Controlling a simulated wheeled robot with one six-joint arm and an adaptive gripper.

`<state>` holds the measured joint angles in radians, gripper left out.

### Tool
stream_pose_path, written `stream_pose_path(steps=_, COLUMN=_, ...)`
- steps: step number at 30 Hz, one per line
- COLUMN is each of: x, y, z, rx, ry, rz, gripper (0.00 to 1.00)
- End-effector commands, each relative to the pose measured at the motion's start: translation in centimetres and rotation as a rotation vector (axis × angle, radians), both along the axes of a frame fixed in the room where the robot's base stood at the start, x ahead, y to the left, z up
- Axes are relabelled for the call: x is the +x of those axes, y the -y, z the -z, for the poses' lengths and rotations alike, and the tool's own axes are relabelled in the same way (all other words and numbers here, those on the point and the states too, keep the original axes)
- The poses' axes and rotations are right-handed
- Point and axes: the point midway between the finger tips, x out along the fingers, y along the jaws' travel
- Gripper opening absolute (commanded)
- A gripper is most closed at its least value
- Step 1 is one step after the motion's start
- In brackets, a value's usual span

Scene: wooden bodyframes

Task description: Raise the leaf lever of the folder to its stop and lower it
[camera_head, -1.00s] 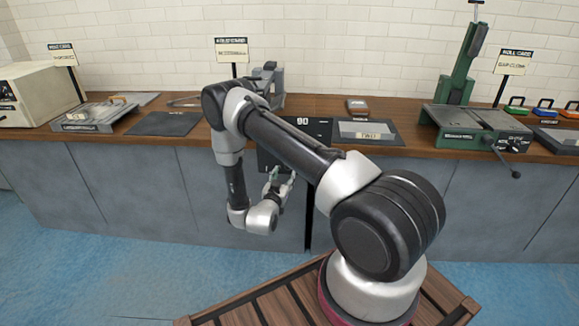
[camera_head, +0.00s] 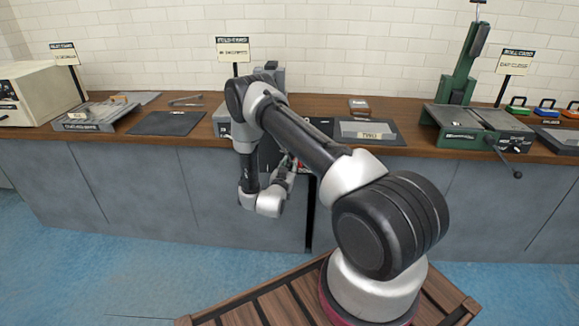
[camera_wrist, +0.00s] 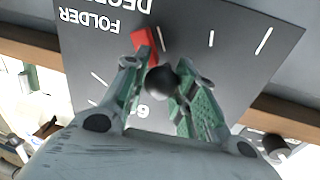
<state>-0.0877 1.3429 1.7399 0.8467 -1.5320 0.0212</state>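The folder's grey dial plate (camera_wrist: 232,72) fills the middle of the wrist view, with "FOLDER" lettering upside down and white tick marks. A red piece (camera_wrist: 143,40) lies against it beside the left finger. A black ball knob (camera_wrist: 162,81), which looks like the end of the leaf lever, sits between my fingertips. The lever's shaft is hidden. In the head view my gripper (camera_head: 288,166) is in front of the bench, and my arm covers much of the folder (camera_head: 222,120).
The wooden bench top (camera_head: 330,103) runs along the tiled wall. A dark mat (camera_head: 167,123) lies left of the folder. The floor (camera_head: 130,250) in front is clear.

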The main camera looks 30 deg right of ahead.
Motion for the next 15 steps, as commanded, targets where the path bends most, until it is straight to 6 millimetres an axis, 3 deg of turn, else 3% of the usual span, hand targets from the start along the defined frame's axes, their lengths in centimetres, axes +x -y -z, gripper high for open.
stream_pose_path(steps=1, x=-0.01, y=-0.01, z=0.01, rx=0.000, ry=0.000, rz=0.000, gripper=0.12)
stream_pose_path(steps=3, x=-0.01, y=-0.01, z=0.01, rx=0.000, ry=0.000, rz=0.000, gripper=0.00)
stream_pose_path(steps=15, x=0.54, y=-0.93, z=0.59, rx=0.047, ry=0.032, rz=-0.001, gripper=0.00)
